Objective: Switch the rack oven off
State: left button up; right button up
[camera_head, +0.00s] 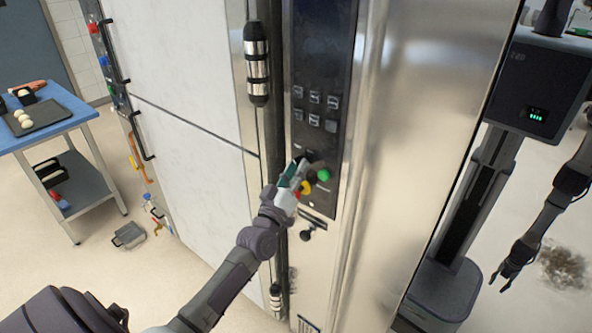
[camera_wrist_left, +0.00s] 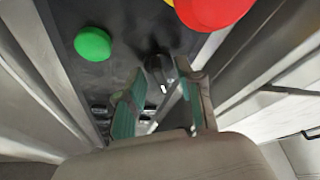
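The rack oven's dark control panel (camera_head: 323,60) is on the tall steel front in the middle of the head view. A black rotary knob (camera_wrist_left: 158,68) shows in the left wrist view, with a pale mark on it. My left gripper (camera_head: 299,168) is at the lower panel, beside the green button (camera_head: 323,175) and a red-and-yellow button (camera_head: 306,187). In the left wrist view its green-padded fingers (camera_wrist_left: 160,80) are apart, with the knob between and just beyond the tips. Contact with the knob cannot be told. The gripper partly hides the knob area in the head view.
A blue-topped cart (camera_head: 62,120) with a tray is at the left. A dark robot-like body with an arm (camera_head: 480,190) shows beyond the steel at the right.

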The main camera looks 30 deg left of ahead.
pick_arm(q)
jog(key=shift+s, duration=0.1)
jog(key=v, duration=1.2)
jog(key=s+d+f+m+g+h+b, duration=0.1)
jog(key=s+d+f+m+g, duration=0.15)
jog(key=f, duration=1.05)
jog(key=s+d+f+m+g+h, duration=0.1)
jog(key=s+f+g, duration=0.25)
jog(key=f, duration=0.85)
jog(key=s+d+f+m+g+h+b, duration=0.1)
jog(key=s+d+f+m+g, duration=0.2)
jog(key=f, duration=1)
jog(key=s+d+f+m+g, duration=0.2)
jog(key=s+f+g, duration=0.3)
jog(key=s+f, duration=0.6)
jog(key=s+d+f+m+g+b, duration=0.1)
jog(key=s+f+g, duration=0.5)
jog(key=s, duration=1.5)
notch_tip(320, 180, down, 5)
jog(key=d+m, duration=0.1)
jog(key=d, duration=0.1)
jog(key=shift+d+g, duration=0.3)
jog(key=shift+d, duration=0.05)
